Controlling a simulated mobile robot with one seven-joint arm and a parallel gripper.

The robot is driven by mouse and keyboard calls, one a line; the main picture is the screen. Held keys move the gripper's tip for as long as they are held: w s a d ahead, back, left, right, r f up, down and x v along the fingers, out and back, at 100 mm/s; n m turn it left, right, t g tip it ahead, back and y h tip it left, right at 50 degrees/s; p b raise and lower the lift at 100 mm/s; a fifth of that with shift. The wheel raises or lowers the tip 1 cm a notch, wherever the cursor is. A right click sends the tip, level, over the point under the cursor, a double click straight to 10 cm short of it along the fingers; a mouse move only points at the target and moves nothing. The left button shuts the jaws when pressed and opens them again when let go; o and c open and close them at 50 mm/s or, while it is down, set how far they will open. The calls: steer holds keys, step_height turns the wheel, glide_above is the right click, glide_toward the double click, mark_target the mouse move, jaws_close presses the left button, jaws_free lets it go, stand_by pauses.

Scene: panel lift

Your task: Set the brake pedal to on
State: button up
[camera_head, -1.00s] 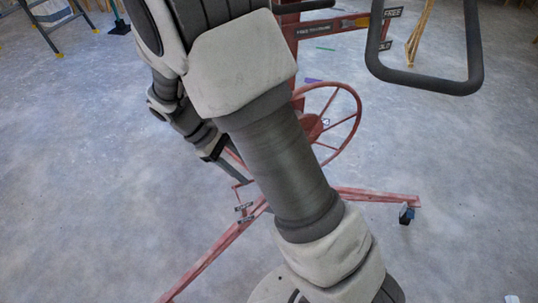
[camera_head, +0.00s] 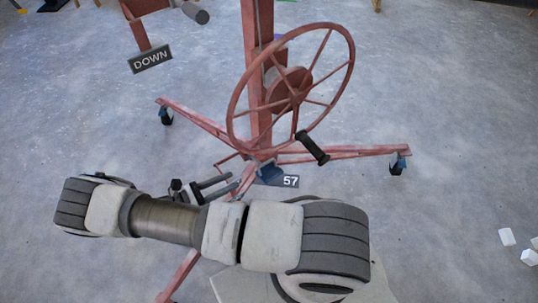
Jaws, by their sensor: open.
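The red panel lift stands ahead of me, with its mast (camera_head: 257,75) upright and a large red winch wheel (camera_head: 345,85) with a black handle (camera_head: 313,148) in front of it. At the mast's foot is a small blue part (camera_head: 270,173), which may be the brake pedal; I cannot tell its setting. A dark tag reading 57 (camera_head: 290,181) is beside it. My gripper (camera_head: 233,182) is open, low at the left of the blue part, its two dark fingers pointing right toward the lift's foot. I cannot tell whether they touch anything.
Red legs with casters (camera_head: 397,165) spread out at floor level; one leg (camera_head: 180,275) runs toward me under my arm. A DOWN sign (camera_head: 150,59) hangs at upper left. White blocks (camera_head: 507,237) lie at right. Open floor is on both sides.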

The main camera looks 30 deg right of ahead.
mark_target(272, 159)
steer(key=shift+n+t+h, duration=0.4)
steer(key=shift+n+t, duration=0.2)
steer(key=d, duration=0.6)
steer(key=w+d+f+b, duration=0.1)
steer(key=d, duration=0.5)
steer(key=w+d+f+b, duration=0.1)
steer(key=d, duration=0.5)
steer(key=shift+w+f, duration=0.1)
steer(key=shift+f, duration=0.1)
steer(key=shift+a, duration=0.1)
steer(key=c, duration=0.7)
jaws_close()
steer(key=shift+w+a, duration=0.1)
steer(key=shift+w, duration=0.05)
